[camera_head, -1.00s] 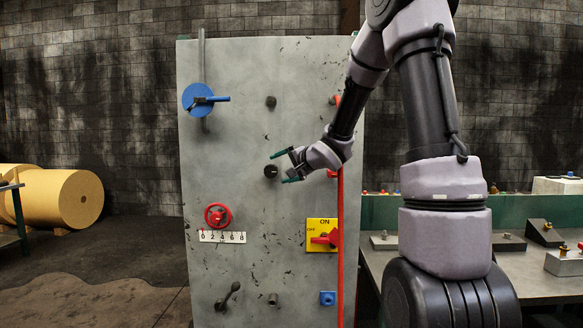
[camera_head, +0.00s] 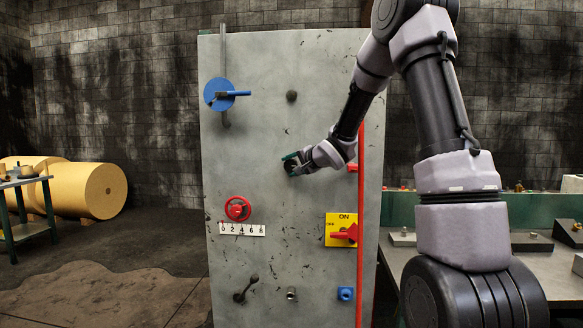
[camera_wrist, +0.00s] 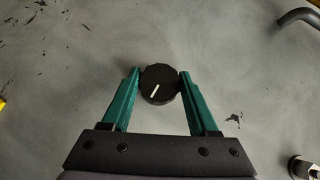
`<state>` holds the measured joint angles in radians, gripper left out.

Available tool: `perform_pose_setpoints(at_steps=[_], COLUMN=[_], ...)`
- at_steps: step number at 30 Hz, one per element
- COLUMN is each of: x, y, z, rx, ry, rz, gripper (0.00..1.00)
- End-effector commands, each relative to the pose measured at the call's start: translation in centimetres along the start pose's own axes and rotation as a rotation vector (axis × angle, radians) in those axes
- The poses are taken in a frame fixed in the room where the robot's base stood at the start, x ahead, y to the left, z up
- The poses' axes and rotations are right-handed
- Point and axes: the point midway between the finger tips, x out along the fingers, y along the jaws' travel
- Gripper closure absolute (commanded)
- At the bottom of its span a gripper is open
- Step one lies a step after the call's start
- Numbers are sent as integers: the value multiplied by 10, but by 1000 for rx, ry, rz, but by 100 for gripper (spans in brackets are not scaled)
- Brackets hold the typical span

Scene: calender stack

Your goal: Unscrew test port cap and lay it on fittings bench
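A round black knob-like cap (camera_wrist: 160,84) with a white line on its face projects from the grey panel in the wrist view. I cannot tell for sure that it is the test port cap. My gripper (camera_wrist: 159,76) has its green fingers on either side of it, the tips appearing to touch its edges. In the head view my gripper (camera_head: 290,164) is at the panel's middle and mostly hides this cap. A small metal cylinder (camera_head: 291,294) projects low on the panel. The fittings bench (camera_head: 400,262) appears to be the grey-topped one at right, partly behind my arm.
The panel (camera_head: 270,110) also carries a blue disc with a handle (camera_head: 220,95), a red handwheel (camera_head: 238,208), a yellow switch plate (camera_head: 341,228), a dark crank (camera_head: 246,289) and a blue square fitting (camera_head: 346,294). A red vertical bar (camera_head: 361,200) runs by its right edge.

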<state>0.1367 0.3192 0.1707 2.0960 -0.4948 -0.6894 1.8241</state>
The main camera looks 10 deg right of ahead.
Motion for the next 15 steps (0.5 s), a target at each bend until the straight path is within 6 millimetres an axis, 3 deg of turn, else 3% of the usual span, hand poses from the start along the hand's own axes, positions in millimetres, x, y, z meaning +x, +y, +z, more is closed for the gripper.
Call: perform_pose_setpoints(at_steps=[1, 4, 15], x=[0, 0, 0], y=[0, 0, -1], z=[0, 0, 1], rx=[0, 0, -132], ry=[0, 0, -1], rz=[1, 1, 132], gripper=[51, 89, 89])
